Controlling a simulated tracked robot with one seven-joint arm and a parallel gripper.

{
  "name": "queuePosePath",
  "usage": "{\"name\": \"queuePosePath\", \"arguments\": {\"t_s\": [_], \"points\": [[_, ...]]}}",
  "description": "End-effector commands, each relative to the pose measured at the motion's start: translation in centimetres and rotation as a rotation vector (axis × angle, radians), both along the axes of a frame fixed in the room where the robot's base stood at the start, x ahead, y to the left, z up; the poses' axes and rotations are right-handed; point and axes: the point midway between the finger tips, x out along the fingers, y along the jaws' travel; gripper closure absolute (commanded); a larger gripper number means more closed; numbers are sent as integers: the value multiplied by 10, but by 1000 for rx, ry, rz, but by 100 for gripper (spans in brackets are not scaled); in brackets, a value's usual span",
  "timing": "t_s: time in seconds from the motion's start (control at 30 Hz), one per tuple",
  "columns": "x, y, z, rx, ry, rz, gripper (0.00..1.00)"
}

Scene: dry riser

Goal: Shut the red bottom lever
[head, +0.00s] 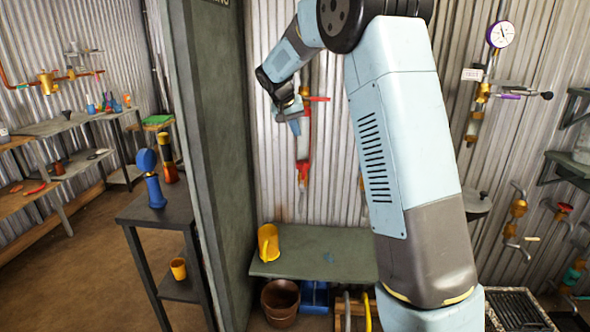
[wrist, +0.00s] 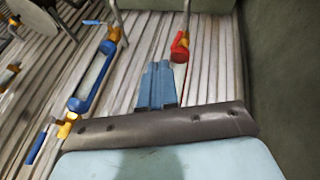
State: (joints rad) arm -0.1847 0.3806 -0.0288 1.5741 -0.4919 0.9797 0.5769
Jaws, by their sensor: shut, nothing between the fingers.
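A red-framed upright tube (head: 303,148) is on the corrugated wall in the head view. A red lever (head: 319,99) sticks out to the right at its top. In the wrist view my gripper (wrist: 157,76) is shut and empty. The red part with brass fitting (wrist: 180,46) shows just right of and beyond its fingertips, apparently apart from them.
A dark post (head: 212,150) stands left of the tube. A blue-framed tube (wrist: 92,78) is left of my gripper in the wrist view. A gauge (head: 500,34) hangs at right.

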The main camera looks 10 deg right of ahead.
Motion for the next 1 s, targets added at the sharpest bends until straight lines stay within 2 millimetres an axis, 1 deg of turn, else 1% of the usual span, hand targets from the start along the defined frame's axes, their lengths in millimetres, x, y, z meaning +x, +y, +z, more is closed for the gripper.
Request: {"name": "queuePosePath", "arguments": {"t_s": [0.03, 0.2, 0.3, 0.4, 0.53, 0.7, 0.87, 1.0], "points": [[17, 6, -15, -14, 5, -3, 100], [63, 22, -56, -57, -3, -23, 100], [86, 31, -80, -80, -9, -33, 100], [103, 38, -101, -98, -15, -40, 100], [118, 45, -119, -116, -21, -48, 100], [126, 47, -130, -126, -25, -51, 100], [130, 40, -143, -125, -25, -52, 100], [137, 28, -162, -125, -24, -52, 100]]}}
